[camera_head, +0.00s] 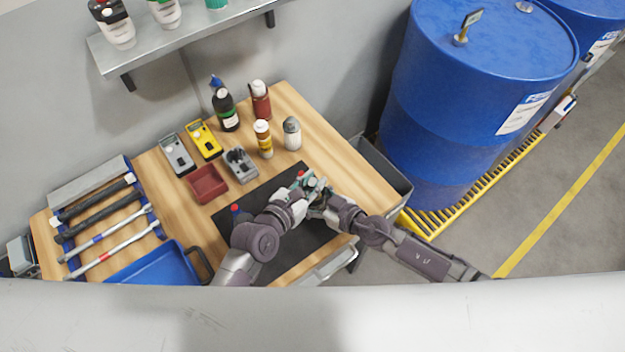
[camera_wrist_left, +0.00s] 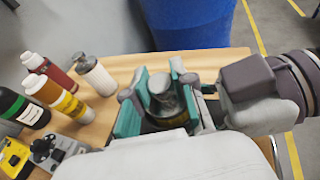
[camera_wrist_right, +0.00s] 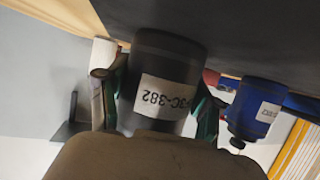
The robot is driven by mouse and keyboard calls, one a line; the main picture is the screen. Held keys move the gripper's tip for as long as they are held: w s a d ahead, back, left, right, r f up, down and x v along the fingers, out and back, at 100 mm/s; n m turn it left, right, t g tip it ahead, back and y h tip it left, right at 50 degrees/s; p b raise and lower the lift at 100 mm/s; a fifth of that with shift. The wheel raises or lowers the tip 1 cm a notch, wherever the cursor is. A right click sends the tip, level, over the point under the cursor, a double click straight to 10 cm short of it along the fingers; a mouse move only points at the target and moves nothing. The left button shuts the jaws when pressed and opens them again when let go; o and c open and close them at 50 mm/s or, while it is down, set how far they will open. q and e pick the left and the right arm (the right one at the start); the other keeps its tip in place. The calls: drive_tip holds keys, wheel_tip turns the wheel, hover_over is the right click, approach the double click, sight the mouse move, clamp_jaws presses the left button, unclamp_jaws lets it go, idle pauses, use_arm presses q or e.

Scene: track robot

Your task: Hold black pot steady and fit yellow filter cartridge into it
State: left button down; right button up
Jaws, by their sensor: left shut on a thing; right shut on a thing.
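The black pot (camera_wrist_right: 166,72) stands on the dark mat and shows large in the right wrist view, with a white label reading 3C-382. My right gripper (camera_wrist_right: 160,100) is shut on the pot, with a finger on either side of it. My left gripper (camera_wrist_left: 158,98) is shut on a piece with a grey top (camera_wrist_left: 163,92) and a little dull yellow low down, probably the yellow filter cartridge. In the head view both grippers meet over the mat (camera_head: 275,205) and largely hide pot and cartridge. I cannot tell how far the cartridge sits in the pot.
A blue pot (camera_wrist_right: 255,105) stands close by on the mat. Bottles (camera_head: 264,138), a red tray (camera_head: 207,184), a grey device (camera_head: 240,165) and a yellow meter (camera_head: 205,140) stand behind. A blue bin (camera_head: 165,265) and bars lie left. The table's right end is clear.

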use_arm(q)
drive_tip(key=c, duration=1)
unclamp_jaws()
drive_tip(key=shift+f, duration=0.1)
drive_tip(key=shift+o, duration=0.2)
drive_tip(key=shift+s+a, duration=0.1)
drive_tip(key=shift+s, duration=0.1)
drive_tip(key=v, duration=1.1)
drive_tip(key=shift+s+a+r, duration=0.15)
drive_tip(key=shift+a+r, duration=0.05)
drive_tip(key=shift+r, duration=0.15)
